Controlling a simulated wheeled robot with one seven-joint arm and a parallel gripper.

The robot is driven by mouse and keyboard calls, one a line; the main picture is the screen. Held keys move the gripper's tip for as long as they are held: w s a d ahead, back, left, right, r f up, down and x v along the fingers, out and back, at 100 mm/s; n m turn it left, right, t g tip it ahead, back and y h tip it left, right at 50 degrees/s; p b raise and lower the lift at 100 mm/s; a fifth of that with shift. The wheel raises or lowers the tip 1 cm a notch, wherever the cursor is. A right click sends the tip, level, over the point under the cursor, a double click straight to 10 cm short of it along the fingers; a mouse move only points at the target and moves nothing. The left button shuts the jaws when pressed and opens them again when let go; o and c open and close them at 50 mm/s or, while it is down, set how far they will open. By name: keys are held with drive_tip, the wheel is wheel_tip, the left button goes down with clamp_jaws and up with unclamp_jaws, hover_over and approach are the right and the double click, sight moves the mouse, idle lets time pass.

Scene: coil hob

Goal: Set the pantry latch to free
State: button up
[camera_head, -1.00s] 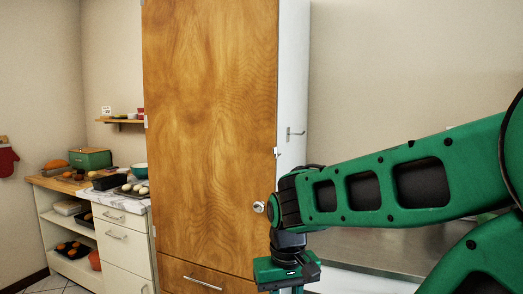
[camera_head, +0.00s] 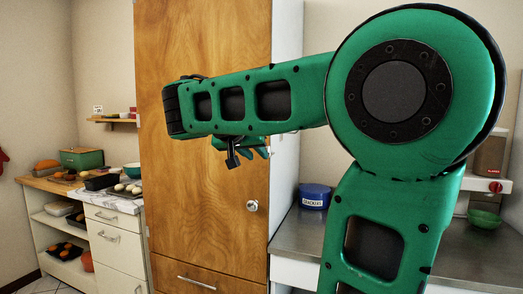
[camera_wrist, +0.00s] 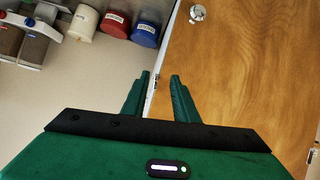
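The pantry (camera_head: 200,60) is a tall wood-fronted cabinet with a white side, and its door looks closed. A round silver knob (camera_head: 252,205) sits low on the door near its right edge; it also shows at the top of the wrist view (camera_wrist: 197,13). My gripper (camera_head: 260,152) is in front of the door's right edge, above the knob. In the wrist view its two green fingers (camera_wrist: 160,90) are apart with nothing held. A small metal piece, likely the latch (camera_wrist: 156,78), shows at the door edge between the fingertips; its setting is too small to tell. My arm hides it in the head view.
A metal counter (camera_head: 300,235) right of the pantry holds a blue crackers canister (camera_head: 314,196) and a green bowl (camera_head: 484,218). Red and white canisters (camera_wrist: 115,22) show in the wrist view. A baking counter (camera_head: 118,200) with trays stands left.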

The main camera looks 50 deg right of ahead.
wheel_tip(320, 180, up, 4)
drive_tip(key=w+m+h, duration=0.1)
drive_tip(key=x, duration=1)
drive_tip(key=shift+w+d+r, duration=0.2)
drive_tip(key=shift+w+d, duration=0.05)
drive_tip(key=shift+d, duration=0.15)
clamp_jaws()
